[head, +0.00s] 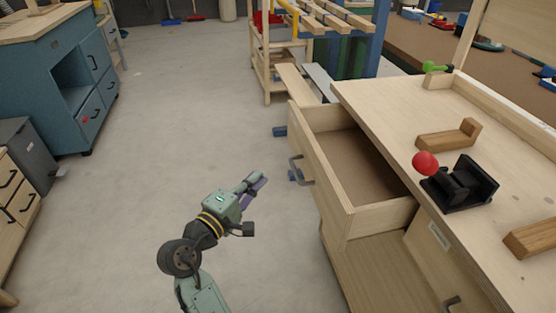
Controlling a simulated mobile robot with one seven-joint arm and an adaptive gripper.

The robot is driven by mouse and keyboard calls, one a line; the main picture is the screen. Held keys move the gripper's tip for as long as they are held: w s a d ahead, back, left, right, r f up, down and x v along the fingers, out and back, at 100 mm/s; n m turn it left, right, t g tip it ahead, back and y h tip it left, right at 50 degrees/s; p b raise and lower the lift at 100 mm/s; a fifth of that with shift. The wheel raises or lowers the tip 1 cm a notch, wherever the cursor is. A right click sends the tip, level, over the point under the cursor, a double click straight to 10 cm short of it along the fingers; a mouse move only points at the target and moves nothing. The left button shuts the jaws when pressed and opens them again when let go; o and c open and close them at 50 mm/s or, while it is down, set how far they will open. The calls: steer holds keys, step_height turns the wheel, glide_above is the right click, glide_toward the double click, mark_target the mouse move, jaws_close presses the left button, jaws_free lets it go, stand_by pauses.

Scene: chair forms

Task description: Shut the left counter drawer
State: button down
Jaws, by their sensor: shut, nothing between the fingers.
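The counter drawer (306,167) is a pale wooden drawer standing well out of the counter (395,108) on the right. Its inside looks empty, and a grey bar handle (299,170) is on its front. My gripper (256,184) is shut and empty, a little left of the drawer front. It appears apart from the handle, with floor showing between them. Its fingertips point up and to the right.
On the counter top are a black clamp-like device with a red knob (425,163), wooden blocks (447,138) and a green item (437,67). A second handle (452,304) shows below. A blue cabinet (62,85) stands at left. The floor between is clear.

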steer(key=p+x, duration=0.1)
steer(key=x, duration=0.3)
steer(key=d+p+x, duration=0.1)
steer(key=x, duration=0.3)
steer(key=s+d+p+x, duration=0.1)
steer(key=x, duration=0.3)
steer(key=shift+d, duration=0.3)
steer(key=p, duration=0.3)
glide_above(347, 163)
steer(key=shift+w+d+r, duration=0.1)
